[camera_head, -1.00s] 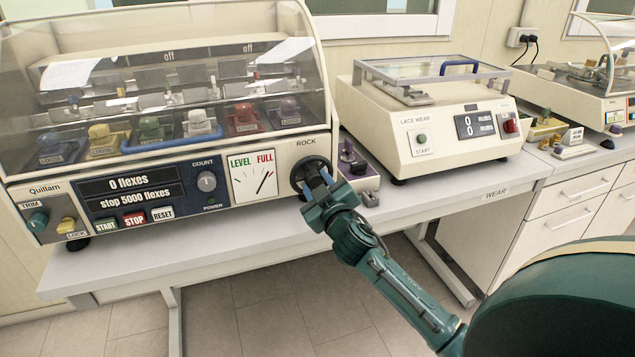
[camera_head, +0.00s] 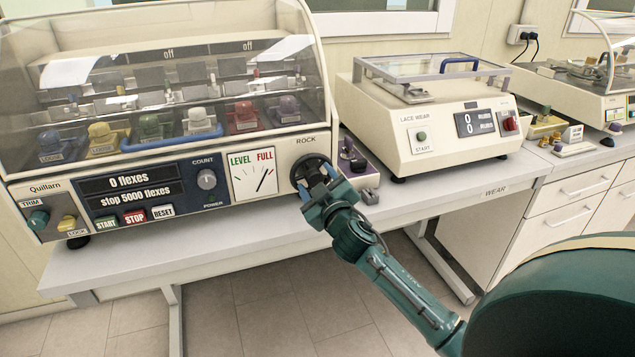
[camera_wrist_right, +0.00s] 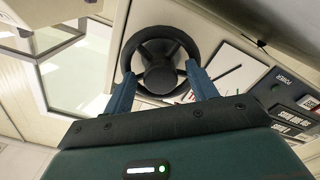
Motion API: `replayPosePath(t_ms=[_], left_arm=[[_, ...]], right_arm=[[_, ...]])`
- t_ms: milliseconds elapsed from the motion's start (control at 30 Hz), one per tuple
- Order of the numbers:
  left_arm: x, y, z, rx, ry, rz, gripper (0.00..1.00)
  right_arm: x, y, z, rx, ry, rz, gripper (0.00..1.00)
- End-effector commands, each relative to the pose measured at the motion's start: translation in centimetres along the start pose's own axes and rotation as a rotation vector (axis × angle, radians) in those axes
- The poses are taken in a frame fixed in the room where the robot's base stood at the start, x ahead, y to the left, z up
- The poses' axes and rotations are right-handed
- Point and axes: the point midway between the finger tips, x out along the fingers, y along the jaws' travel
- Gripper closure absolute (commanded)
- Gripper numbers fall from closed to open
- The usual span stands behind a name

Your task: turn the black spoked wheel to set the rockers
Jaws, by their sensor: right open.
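The black spoked wheel (camera_head: 311,173) is on the front right of the cream Quillam machine, under the word ROCK. It also shows in the right wrist view (camera_wrist_right: 160,47), where its hub and spokes are clear. My right gripper (camera_head: 324,181) is at the wheel in the head view and hides part of it. In the right wrist view its two blue fingers (camera_wrist_right: 161,88) are apart, on either side of the wheel's lower part; I cannot tell if they touch it. A dial (camera_head: 253,176) marked LEVEL and FULL sits left of the wheel, needle near FULL. My left gripper is not in view.
The clear cover (camera_head: 170,60) stands over several coloured clamps. A small purple device (camera_head: 352,160) stands close to the right of the wheel. The lace wear machine (camera_head: 435,125) is farther right on the bench (camera_head: 450,200). The display reads 0 flexes.

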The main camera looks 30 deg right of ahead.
Motion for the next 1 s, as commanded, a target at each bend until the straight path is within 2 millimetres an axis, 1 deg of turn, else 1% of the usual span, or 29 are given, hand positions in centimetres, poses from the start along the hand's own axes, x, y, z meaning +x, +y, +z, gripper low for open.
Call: replayPosePath(t_ms=[233,367,467,700,800,900,1000], left_arm=[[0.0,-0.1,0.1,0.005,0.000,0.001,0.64],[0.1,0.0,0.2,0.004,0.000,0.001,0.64],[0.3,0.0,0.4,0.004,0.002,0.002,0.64],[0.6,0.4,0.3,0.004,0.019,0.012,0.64],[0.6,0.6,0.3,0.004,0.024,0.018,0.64],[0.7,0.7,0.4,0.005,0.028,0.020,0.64],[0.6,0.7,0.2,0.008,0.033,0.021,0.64]], right_arm=[[-0.2,-0.1,0.1,0.000,-0.001,-0.001,0.43],[-1.4,-0.2,0.2,0.001,-0.001,-0.002,0.43],[-3.3,-0.2,0.3,0.002,-0.002,-0.004,0.43],[-8.8,-0.2,0.3,0.002,-0.002,-0.002,0.43],[-10.6,-0.2,0.2,0.003,-0.002,-0.002,0.43],[-12.0,-0.1,0.2,0.001,-0.002,-0.001,0.43],[-12.8,-0.1,0.1,0.001,-0.001,0.000,0.43]])
